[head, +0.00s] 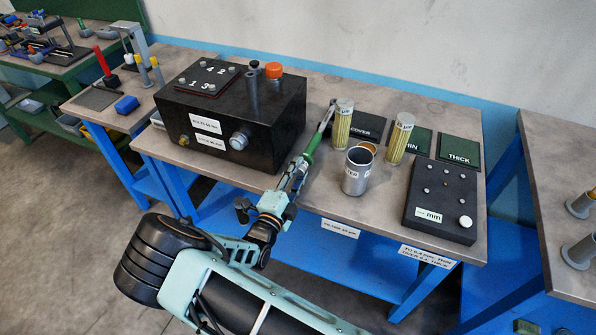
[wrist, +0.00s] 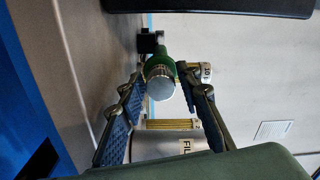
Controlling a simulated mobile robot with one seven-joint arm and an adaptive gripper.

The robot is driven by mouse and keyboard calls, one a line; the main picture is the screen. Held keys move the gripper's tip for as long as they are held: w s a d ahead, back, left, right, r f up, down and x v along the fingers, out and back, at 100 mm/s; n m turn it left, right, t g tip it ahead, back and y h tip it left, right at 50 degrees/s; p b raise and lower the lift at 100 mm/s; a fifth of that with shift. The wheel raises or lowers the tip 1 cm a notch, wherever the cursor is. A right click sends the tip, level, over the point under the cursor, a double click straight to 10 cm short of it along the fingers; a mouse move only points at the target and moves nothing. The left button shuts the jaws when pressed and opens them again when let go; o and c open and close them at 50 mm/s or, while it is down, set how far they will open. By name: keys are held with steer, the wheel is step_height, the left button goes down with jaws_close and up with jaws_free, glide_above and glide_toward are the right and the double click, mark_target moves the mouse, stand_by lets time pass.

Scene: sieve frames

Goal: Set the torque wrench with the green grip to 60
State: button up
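The torque wrench with the green grip (head: 312,145) slants up and away from my gripper (head: 297,170), in line with it, above the middle of the table. Its thin shaft reaches toward the back. In the wrist view the grip's round silver end (wrist: 160,84) faces me, with a green band behind it. The two blue-padded fingers of my gripper (wrist: 162,86) stand on either side of the end, close to it. Whether they touch it cannot be told. The scale on the wrench is too small to read.
A black box (head: 262,130) with an orange cap stands left of the wrench. To the right are a metal cup (head: 356,178), yellowish cylinders (head: 340,131) (head: 396,145), dark green pads (head: 459,148) and a black "mm" device (head: 438,207). The front table edge lies under my arm.

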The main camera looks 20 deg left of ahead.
steer(key=shift+o, duration=0.7)
steer(key=s+a, duration=0.1)
steer(key=s, duration=1.1)
